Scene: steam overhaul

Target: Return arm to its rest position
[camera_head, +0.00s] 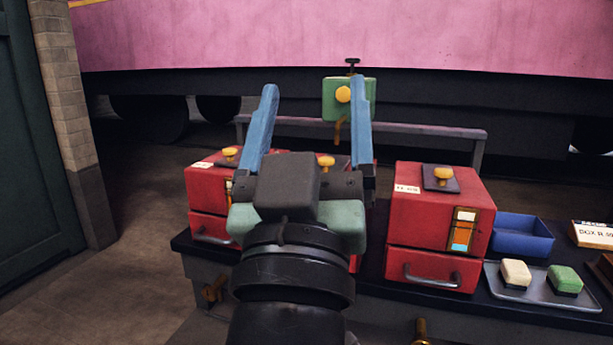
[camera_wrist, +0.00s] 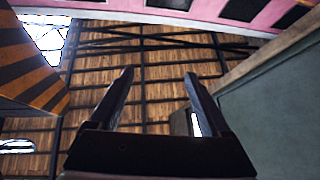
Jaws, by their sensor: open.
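My gripper (camera_head: 314,125) is raised in the middle of the head view, with its two blue fingers spread apart and pointing up. Nothing is between the fingers. It is in front of the bench, and my arm hides part of the red boxes behind it. In the wrist view my gripper (camera_wrist: 158,88) is also open and empty, facing a wooden plank ceiling (camera_wrist: 160,65).
Red boxes with yellow knobs, one at right (camera_head: 435,215), stand on a dark bench (camera_head: 385,305). Right of it are a blue bin (camera_head: 522,237) and a tray (camera_head: 545,298) with two blocks. Behind hangs a green box (camera_head: 338,103). A brick pillar (camera_head: 70,110) stands left. Floor is clear at lower left.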

